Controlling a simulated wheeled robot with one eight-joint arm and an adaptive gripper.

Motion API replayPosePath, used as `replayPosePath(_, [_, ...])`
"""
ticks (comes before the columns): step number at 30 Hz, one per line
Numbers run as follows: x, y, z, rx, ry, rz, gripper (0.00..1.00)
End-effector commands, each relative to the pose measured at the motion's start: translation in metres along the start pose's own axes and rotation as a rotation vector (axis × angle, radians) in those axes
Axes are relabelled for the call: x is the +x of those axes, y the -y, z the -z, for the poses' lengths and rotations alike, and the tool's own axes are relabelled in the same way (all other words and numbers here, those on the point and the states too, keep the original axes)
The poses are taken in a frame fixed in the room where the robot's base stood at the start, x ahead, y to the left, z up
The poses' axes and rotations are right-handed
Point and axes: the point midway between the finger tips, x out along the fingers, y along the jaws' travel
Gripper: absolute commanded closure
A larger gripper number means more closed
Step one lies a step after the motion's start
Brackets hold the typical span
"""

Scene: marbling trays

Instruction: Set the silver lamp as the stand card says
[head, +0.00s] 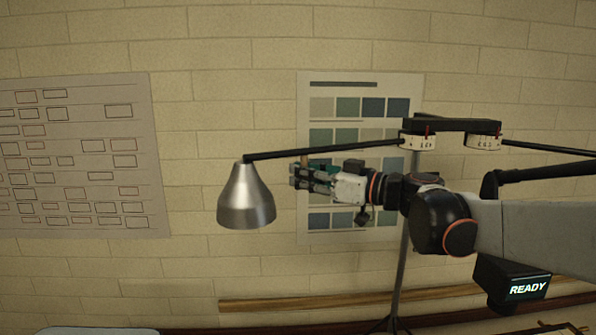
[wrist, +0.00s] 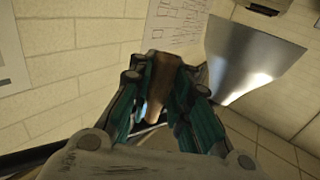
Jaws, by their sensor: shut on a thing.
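The silver lamp (head: 246,203) has a cone-shaped metal shade facing down, at the end of a thin black boom (head: 325,149). In the wrist view its shade (wrist: 248,60) is at the upper right, close beyond my fingers. The boom runs from a dark stand (head: 402,260) with a black crossbar (head: 452,125). My gripper (head: 303,177) is just below the boom, right of the shade. In the wrist view my gripper (wrist: 160,78) is shut on a brown handle (wrist: 158,92). White dials (head: 418,142) with red pointers sit under the crossbar; their marks are too small to read.
A second boom (head: 545,148) reaches right from the crossbar. A colour-swatch chart (head: 345,88) and a chart of boxes (head: 75,125) hang on the brick wall. Wooden rails (head: 300,303) run low along it. The space left of the shade looks clear.

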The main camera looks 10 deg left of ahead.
Motion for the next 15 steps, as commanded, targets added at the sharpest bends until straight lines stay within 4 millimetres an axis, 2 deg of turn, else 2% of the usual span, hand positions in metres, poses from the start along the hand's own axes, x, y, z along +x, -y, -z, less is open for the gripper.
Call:
replayPosePath(1, [-0.014, 0.004, -0.001, -0.001, 0.0, 0.032, 1.0])
replayPosePath(6, [-0.053, 0.025, 0.0, -0.001, 0.0, 0.161, 1.0])
replayPosePath(15, [-0.106, 0.044, 0.0, -0.001, 0.0, 0.152, 1.0])
